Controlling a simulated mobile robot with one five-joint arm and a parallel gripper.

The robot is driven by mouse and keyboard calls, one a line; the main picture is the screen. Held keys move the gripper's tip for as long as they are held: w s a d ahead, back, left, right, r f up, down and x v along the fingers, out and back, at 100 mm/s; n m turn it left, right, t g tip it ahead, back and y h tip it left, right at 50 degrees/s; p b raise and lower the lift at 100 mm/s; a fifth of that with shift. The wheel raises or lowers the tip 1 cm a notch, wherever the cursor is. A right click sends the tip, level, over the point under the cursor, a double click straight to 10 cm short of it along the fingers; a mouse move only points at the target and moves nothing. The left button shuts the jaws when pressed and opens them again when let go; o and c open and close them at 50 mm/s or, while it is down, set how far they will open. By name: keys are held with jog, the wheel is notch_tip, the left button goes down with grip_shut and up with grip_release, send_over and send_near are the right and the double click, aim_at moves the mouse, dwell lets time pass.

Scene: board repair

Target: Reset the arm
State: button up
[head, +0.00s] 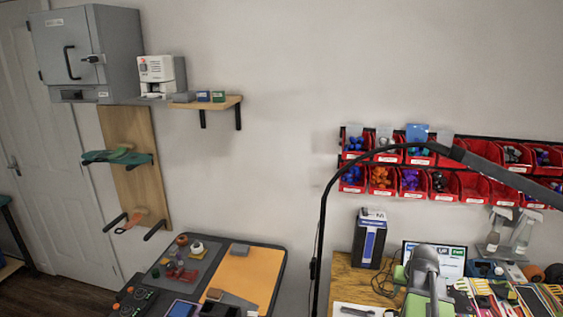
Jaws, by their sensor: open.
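My gripper is not in the head view, and I cannot see how my arm is posed. The task names no other object.
A workbench (345,283) at the lower right holds a dark box (369,240), a grey upright device (424,265) and tools. A black lamp arm (323,200) arches over it. Red bins (424,197) hang behind. A dark-edged table (279,262) stands left of the bench. A wall shelf (222,103) is above.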

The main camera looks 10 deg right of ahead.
jog(key=w+a+n+y, duration=0.1)
jog(key=w+a+n, duration=0.3)
jog(key=a, duration=1.2)
jog(key=s+a+f+n+g+y, duration=0.1)
jog(key=s+a+n+g, duration=0.1)
jog(key=a, duration=1.6)
jog(key=shift+g, duration=0.9)
jog(key=s, duration=0.1)
jog(key=s+a, duration=0.1)
jog(key=s, duration=0.1)
jog(key=s+a, duration=0.1)
jog(key=s, duration=0.1)
jog(key=shift+f, duration=0.4)
